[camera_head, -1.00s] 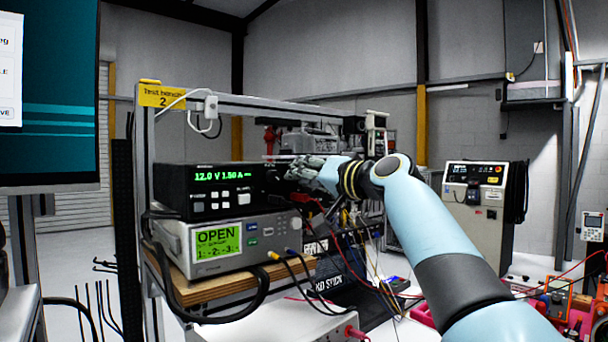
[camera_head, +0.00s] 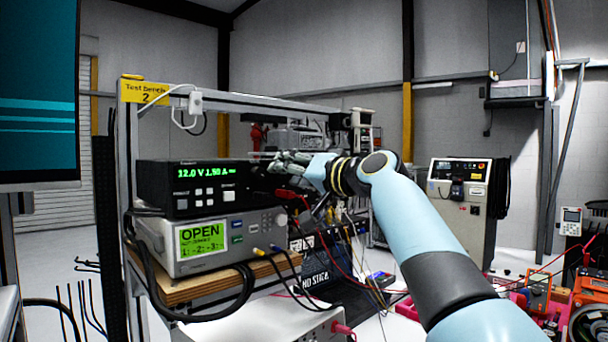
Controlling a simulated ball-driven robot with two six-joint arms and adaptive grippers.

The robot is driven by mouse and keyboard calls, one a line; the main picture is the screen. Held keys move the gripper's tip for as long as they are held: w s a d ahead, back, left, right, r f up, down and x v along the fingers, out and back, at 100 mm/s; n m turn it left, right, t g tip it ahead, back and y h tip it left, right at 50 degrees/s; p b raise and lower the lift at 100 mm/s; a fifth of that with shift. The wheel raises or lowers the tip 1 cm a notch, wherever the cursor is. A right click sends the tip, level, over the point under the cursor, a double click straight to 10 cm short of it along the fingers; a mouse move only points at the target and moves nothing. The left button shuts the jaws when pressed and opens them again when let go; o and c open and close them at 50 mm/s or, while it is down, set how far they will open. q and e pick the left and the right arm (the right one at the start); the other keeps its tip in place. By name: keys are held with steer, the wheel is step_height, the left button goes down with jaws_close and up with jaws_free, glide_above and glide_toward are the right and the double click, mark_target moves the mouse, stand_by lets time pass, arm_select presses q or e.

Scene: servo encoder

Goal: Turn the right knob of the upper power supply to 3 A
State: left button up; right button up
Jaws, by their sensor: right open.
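The upper power supply (camera_head: 206,202) is a black box with a green display (camera_head: 203,173) that reads 12.0 V and about 1.50 A. It rests on a grey unit (camera_head: 210,245) whose screen reads OPEN. My right gripper (camera_head: 279,163) is open at the right end of the black supply's front. Its fingers cover the knob area there, so the right knob is hidden. I cannot tell whether the fingers touch it. My left gripper is not in view.
Both units stand on a wooden shelf (camera_head: 172,296) in a metal frame marked Test Bench 2 (camera_head: 146,92). Red, black and yellow leads hang below my right gripper. A wheeled cabinet (camera_head: 465,205) stands back right.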

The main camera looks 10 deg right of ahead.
steer(key=v, duration=1.1)
steer(key=shift+s+d, duration=0.15)
steer(key=shift+s, duration=0.05)
